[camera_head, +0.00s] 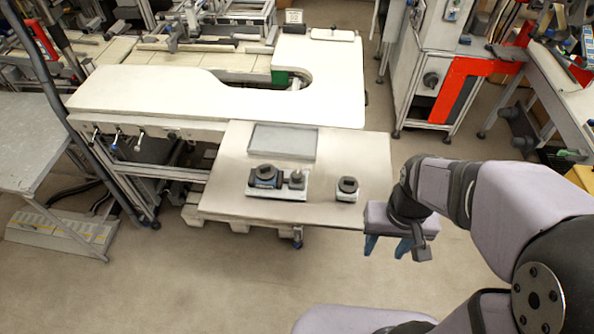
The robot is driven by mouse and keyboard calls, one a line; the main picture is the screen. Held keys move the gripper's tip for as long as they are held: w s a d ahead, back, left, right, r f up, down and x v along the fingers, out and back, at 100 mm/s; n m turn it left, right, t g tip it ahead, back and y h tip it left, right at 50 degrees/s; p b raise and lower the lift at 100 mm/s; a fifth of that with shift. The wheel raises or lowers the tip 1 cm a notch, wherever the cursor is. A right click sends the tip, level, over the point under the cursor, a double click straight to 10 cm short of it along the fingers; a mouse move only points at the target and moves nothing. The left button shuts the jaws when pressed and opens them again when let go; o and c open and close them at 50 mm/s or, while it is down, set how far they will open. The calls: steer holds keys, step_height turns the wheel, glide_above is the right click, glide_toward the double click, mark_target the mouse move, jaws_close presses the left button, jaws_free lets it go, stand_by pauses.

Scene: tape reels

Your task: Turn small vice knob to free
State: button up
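On the light table top (225,190) stands a pale base plate (280,192) bearing a dark round-topped device (265,176) and a smaller dark knob-like part (297,178). A separate small block with a dark top (347,186) stands to their right. I cannot tell which of these parts is the small vice knob, or how it is turned. My gripper (387,246) hangs off the table's front right corner, apart from all of these. Its two blue fingers are spread, with nothing seen between them.
A shallow grey tray (283,141) lies at the back of the table top. A larger white worktable (150,92) stands behind it. A machine with a red frame (452,88) is at the back right. Open floor lies in front of the table.

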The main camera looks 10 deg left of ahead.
steer(key=w+a+r+m+b, duration=0.2)
steer(key=w+a, duration=0.5)
steer(key=w, duration=0.5)
steer(key=r+m+b, duration=0.2)
steer(key=m, duration=0.1)
glide_above(297, 174)
steer(key=shift+f, duration=0.2)
steer(key=shift+f+p, duration=1.1)
steer(key=shift+f, duration=2.55)
steer(key=shift+c, duration=0.4)
steer(key=c, duration=1)
